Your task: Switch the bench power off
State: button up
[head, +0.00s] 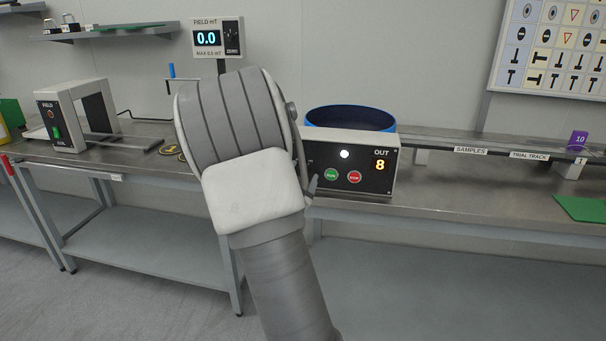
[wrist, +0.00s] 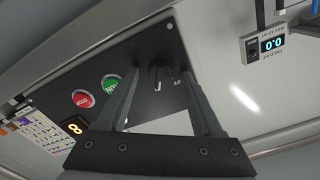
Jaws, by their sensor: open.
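The control box (head: 350,185) stands at the bench's front edge with a black face, a lit white lamp and an OUT display reading 8. It has a green RUN button (head: 331,175) and a red button (head: 354,177). In the wrist view a dark rotary knob (wrist: 160,77) with a light mark sits on the panel (wrist: 70,75), beyond the green button (wrist: 110,83) and red button (wrist: 82,99). My gripper (wrist: 157,65) is open, its fingers on either side of the knob. I cannot tell whether they touch it. In the head view my arm hides the knob.
A blue round bin (head: 350,118) stands behind the box. A field meter (head: 218,38) reads 0.0. A coil frame with a green switch (head: 60,120) is at left. The sample track (head: 500,153) runs right, with a purple block (head: 577,140).

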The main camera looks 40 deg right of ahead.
grip_shut()
jog(key=shift+n, duration=0.3)
jog(key=n, duration=0.5)
jog(key=shift+r+n+p, duration=0.1)
jog(key=shift+n+p, duration=0.2)
jog(key=n+p, duration=0.1)
jog(key=n, duration=0.4)
jog(key=shift+w+a+n+p, duration=0.1)
jog(key=shift+w+n+p, duration=0.05)
jog(key=shift+n+p, duration=0.2)
dwell(0.3)
